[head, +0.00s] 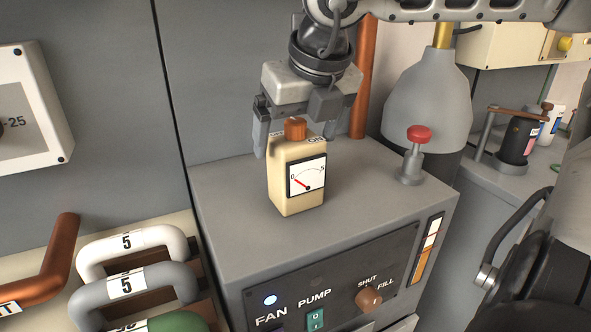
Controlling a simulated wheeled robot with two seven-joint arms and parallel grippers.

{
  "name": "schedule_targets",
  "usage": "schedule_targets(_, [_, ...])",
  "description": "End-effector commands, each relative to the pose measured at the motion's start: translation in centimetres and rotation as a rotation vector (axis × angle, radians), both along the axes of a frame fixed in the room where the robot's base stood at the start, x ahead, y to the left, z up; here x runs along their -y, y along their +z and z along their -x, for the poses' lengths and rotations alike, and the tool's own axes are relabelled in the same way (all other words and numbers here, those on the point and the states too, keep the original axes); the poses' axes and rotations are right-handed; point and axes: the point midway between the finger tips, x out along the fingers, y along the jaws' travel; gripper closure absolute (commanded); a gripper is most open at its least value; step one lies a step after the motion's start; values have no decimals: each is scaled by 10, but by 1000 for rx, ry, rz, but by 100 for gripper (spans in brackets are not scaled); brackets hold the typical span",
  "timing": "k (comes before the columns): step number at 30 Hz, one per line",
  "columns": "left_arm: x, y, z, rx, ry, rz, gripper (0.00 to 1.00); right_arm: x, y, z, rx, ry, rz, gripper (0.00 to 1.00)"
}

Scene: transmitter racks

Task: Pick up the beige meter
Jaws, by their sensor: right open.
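The beige meter (284,183) stands upright on top of the grey cabinet (365,200) in the head view. It has a white dial face with a red needle and an orange-brown knob on top. My right gripper (292,140) comes down from above, with its fingers on either side of the meter's upper part. The gripper is open; whether a finger touches the meter cannot be told. My left gripper is not in view.
A red-topped valve (414,155) stands on the cabinet right of the meter. Behind are a copper pipe (364,90) and a grey bottle-shaped vessel (428,105). Numbered handles (135,265) lie lower left. The cabinet top in front of the valve is clear.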

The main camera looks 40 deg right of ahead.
Motion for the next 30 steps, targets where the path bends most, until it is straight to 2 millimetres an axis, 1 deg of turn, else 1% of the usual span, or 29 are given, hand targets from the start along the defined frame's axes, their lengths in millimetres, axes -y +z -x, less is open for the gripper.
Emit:
schedule_targets(1, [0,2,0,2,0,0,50,1,-9,-1,-7,1,-2,9])
schedule_targets(3, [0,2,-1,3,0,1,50,2,-18,-6,-5,-1,-2,9])
schedule_targets(6, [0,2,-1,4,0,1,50,3,-26,-9,-3,0,-1,9])
schedule_targets(14, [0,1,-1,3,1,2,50,3,-28,-10,0,0,0,9])
schedule_targets(15, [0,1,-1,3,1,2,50,3,-28,-10,0,0,-1,20])
schedule_targets(17, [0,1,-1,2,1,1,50,3,-28,-10,0,0,0,37])
schedule_targets(18, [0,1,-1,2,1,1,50,3,-28,-10,0,0,-1,48])
schedule_targets(20, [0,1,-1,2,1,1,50,3,-28,-10,0,0,-1,65])
schedule_targets(21, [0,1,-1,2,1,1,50,3,-28,-10,0,0,-1,70])
schedule_targets(30, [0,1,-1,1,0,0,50,3,-24,-11,3,-1,0,69])
